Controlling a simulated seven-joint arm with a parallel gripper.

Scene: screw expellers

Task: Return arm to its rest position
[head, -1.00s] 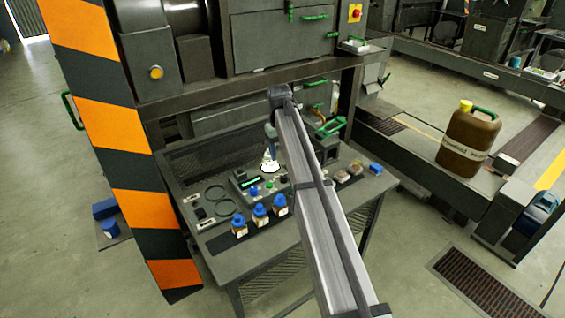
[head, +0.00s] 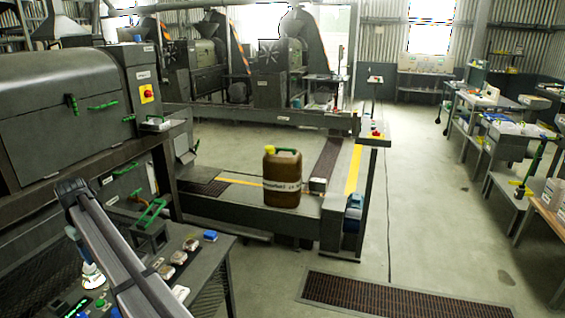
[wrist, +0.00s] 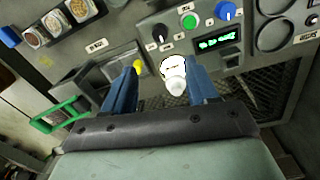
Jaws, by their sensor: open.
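My gripper (wrist: 162,88) is open, with its two blue fingers spread apart in the wrist view. It hangs over the dark workbench at the lower left of the head view (head: 80,248). A small white, bright, rounded object (wrist: 174,72) shows between the fingers in the wrist view. It also shows just below the fingers in the head view (head: 94,278). Whether it touches them I cannot tell. My long grey arm reaches in from the bottom of the head view and hides part of the bench.
The bench panel carries a green-lit display (wrist: 217,42), blue and green knobs, and sample dishes (wrist: 57,22). A green handle (wrist: 60,115) stands beside it. A brown jug (head: 282,178) stands on a low platform. Open floor lies to the right, with a floor grate (head: 400,296).

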